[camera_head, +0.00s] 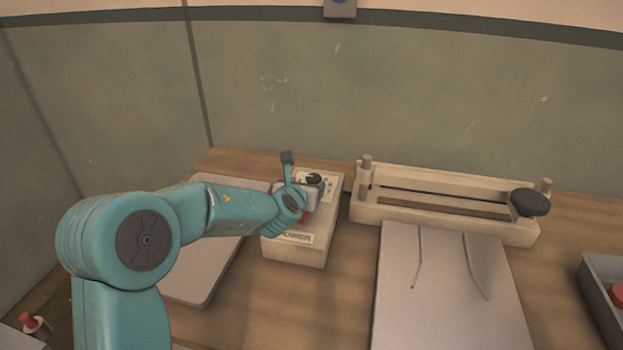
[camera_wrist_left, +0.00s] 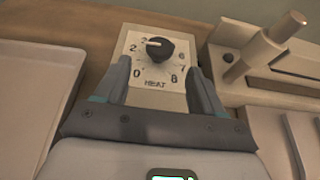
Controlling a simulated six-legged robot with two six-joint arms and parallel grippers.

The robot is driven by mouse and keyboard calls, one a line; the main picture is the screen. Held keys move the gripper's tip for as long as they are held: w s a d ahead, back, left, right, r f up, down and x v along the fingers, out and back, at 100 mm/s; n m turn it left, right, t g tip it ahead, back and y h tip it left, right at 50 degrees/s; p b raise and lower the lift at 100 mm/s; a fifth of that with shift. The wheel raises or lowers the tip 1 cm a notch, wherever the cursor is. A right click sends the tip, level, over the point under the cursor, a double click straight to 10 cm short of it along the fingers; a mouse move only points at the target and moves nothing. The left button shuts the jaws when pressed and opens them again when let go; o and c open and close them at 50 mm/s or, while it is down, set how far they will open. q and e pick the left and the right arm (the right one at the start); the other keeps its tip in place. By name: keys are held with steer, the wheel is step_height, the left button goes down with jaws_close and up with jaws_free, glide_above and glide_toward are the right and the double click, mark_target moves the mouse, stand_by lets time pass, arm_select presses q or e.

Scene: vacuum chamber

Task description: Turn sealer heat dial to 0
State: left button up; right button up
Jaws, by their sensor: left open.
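The black heat dial (camera_wrist_left: 154,50) sits on a pale face plate marked HEAT, with numbers from 0 at lower left to 8 at lower right. Its white pointer line points left and slightly up, near the 2. The sealer control box (camera_head: 299,248) stands on the bench in the head view, and the dial (camera_head: 315,178) shows on its top. My left gripper (camera_wrist_left: 158,70) is open, with one finger on each side of the dial. I cannot tell whether they touch it. In the head view my left gripper (camera_head: 303,187) is over the box and partly hides it. My right gripper is not in view.
A sealing bar unit (camera_head: 450,210) with a black knob (camera_head: 530,203) stands right of the box. A pale sheet (camera_head: 447,300) lies in front of it. A flat tray (camera_head: 205,270) lies left of the box. A grey bin (camera_head: 603,290) is at the right edge.

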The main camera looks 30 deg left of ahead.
mark_target(313, 179)
arm_select(q)
steer(key=p+x, duration=0.1)
steer(key=x, duration=0.5)
steer(key=shift+w, duration=0.3)
steer(key=c, duration=1)
